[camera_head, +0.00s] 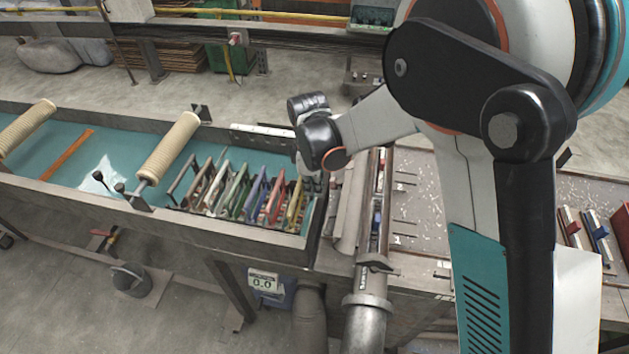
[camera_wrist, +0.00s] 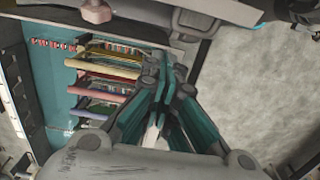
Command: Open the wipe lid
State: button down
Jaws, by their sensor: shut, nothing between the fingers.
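I cannot make out a wipe lid for certain in either view. My gripper (camera_wrist: 164,72) is shut and empty in the wrist view, its dark and teal fingers close together. In that view it is beside a row of coloured bars (camera_wrist: 105,69), red, yellow and pink among them. In the head view my gripper is mostly hidden behind my wrist, above the right end of the trough (camera_head: 190,228), near the yellow-handled item (camera_head: 295,203). I cannot tell whether the fingers touch anything.
The trough has teal liquid or lining, pale ribbed rollers (camera_head: 168,147) and several coloured handled items in a rack. A white strip (camera_head: 275,133) lies along its back edge. A metal tube (camera_head: 368,310) stands right of it.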

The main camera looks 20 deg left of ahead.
aim_at(340, 205)
jog(key=shift+w+d+f+p, duration=0.15)
jog(key=shift+d+f+p, duration=0.45)
jog(key=shift+d+f, duration=1.5)
jog(key=d+r+y+b, duration=0.2)
jog(key=d+y+b, duration=0.1)
jog(key=shift+w+d, duration=0.1)
jog(key=shift+d, duration=0.05)
jog(key=shift+d+r, duration=0.3)
jog(key=shift+d, duration=0.05)
jog(key=shift+r, duration=0.15)
